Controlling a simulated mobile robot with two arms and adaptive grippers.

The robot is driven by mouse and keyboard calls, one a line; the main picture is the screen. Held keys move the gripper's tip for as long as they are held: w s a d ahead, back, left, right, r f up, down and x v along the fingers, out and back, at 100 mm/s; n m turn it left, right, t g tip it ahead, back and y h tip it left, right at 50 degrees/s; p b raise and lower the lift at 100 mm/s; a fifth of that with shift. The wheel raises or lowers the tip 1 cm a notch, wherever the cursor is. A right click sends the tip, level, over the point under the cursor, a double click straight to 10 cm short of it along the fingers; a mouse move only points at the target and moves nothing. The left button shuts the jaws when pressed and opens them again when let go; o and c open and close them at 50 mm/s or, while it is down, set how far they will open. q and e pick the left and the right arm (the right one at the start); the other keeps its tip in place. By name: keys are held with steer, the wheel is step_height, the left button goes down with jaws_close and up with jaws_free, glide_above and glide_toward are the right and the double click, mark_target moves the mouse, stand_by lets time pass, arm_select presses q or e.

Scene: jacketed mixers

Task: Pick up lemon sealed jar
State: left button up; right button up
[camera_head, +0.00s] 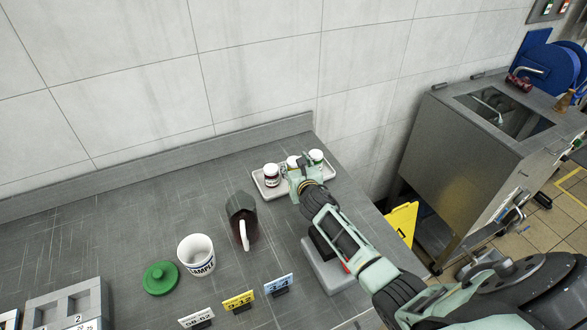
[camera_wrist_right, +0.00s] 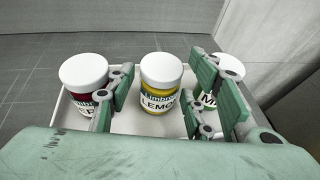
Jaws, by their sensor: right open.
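The lemon jar (camera_wrist_right: 160,83) has a white lid, a yellow band and a label reading "LEMO". It stands upright in the middle of a white tray (camera_wrist_right: 139,123). In the head view its white lid (camera_head: 292,161) shows just behind my right gripper (camera_head: 301,173). In the right wrist view my right gripper (camera_wrist_right: 163,97) is open, with one finger on each side of the lemon jar and nothing gripped. The left finger is between the lemon jar and a dark red jar (camera_wrist_right: 84,76). The right fingers partly cover a green-labelled jar (camera_wrist_right: 229,68). My left gripper is not in view.
A brown jug (camera_head: 241,217), a white sample cup (camera_head: 197,254) and a green lid (camera_head: 160,278) lie left of the tray. Number cards, including a yellow one (camera_head: 239,300), stand at the front. A grey wall rises behind the counter.

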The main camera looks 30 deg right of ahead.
steer(key=shift+w+d+f, duration=0.1)
steer(key=shift+w+f, duration=0.1)
steer(key=shift+w, duration=0.1)
steer(key=shift+r, duration=0.1)
steer(key=shift+c, duration=1)
steer(key=c, duration=0.8)
steer(key=shift+c, duration=0.2)
steer(key=shift+r, duration=0.1)
